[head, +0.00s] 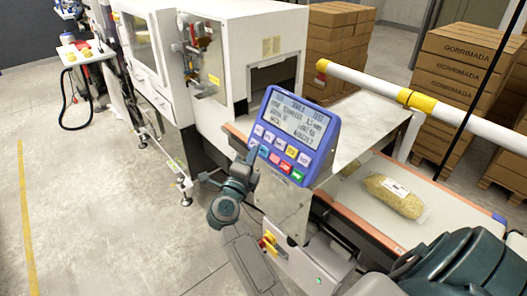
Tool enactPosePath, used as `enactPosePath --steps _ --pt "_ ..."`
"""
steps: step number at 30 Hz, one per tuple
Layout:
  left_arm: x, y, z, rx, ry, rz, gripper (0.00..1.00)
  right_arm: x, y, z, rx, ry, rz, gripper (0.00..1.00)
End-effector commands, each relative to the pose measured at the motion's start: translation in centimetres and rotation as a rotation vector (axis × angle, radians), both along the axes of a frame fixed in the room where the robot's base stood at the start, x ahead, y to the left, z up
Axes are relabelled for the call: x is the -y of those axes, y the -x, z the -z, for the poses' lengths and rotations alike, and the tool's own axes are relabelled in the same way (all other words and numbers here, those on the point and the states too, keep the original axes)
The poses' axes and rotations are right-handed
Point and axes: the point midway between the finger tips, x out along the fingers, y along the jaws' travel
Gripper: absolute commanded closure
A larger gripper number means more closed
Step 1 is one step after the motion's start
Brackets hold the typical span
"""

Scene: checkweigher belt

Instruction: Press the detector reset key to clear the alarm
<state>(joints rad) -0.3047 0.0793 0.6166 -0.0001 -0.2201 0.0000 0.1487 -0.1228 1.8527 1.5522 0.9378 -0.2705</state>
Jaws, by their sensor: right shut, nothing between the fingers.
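The detector's blue control panel (312,168) stands tilted on a metal housing near the middle of the head view. It has a lit grey screen (299,118) with dark text and two rows of coloured keys (280,146) below. A red key (274,158) and a green key (297,174) are in the lower row. The key labels are too small to read, so I cannot tell which is the reset key. My left gripper is out of view.
A bag of grain-like product (397,196) lies on the belt (445,208) at the right. A white rail with yellow bands (370,83) crosses above the belt. A red and yellow switch (268,242) is below the panel. Stacked cartons (460,65) stand behind. The floor at left is open.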

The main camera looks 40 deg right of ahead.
Motion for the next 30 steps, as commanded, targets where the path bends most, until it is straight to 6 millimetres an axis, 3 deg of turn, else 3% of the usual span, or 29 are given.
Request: enactPosePath --steps 6,30 --pt "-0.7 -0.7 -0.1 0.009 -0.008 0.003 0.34 0.0 0.0 0.0 0.0 0.0 0.0 1.0" --pt "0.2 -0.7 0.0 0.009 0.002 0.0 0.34 0.0 0.0 0.0 0.0 0.0 0.0 1.0"
